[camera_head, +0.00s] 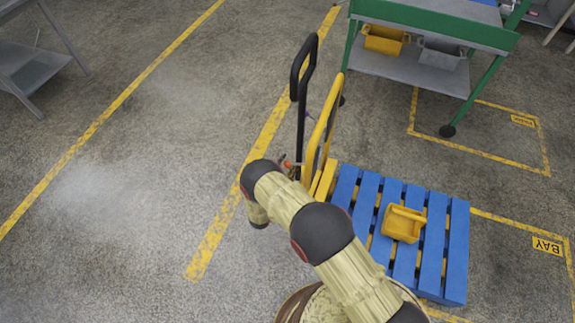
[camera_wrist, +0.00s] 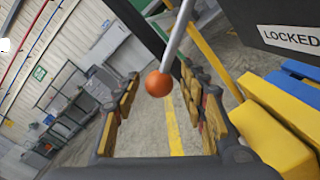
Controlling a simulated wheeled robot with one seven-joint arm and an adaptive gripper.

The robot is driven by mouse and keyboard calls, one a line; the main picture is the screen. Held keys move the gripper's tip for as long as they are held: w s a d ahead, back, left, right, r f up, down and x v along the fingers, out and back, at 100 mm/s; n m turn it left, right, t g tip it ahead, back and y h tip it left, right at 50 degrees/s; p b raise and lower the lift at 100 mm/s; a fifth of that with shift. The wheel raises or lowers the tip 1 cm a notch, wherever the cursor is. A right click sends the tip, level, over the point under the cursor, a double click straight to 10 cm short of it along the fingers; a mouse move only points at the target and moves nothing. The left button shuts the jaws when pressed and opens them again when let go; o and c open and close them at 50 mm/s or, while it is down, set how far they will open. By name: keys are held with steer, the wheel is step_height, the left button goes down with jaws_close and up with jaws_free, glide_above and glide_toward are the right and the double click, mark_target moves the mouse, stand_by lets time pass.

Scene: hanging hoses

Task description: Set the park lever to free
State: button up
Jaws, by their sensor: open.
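The park lever (camera_wrist: 178,35) is a grey rod with an orange ball knob (camera_wrist: 159,83) at its lower end in the wrist view. My gripper (camera_wrist: 160,77) is open, with one finger to the left of the knob and one to the right. There are visible gaps between the knob and both fingers; the depth between them is hard to judge. A white label (camera_wrist: 291,39) reading LOCKED shows at the right. In the head view my arm hides most of the gripper and the lever beside the yellow and black handled truck (camera_head: 316,125).
A blue pallet (camera_head: 457,250) with a yellow bin (camera_head: 402,224) lies right of the truck handle. A green-framed cart (camera_head: 440,30) with bins stands behind. A grey table (camera_head: 35,65) is at the far left. Floor left of the truck is clear.

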steer(key=shift+c, duration=0.5)
jaws_close()
stand_by(0.3)
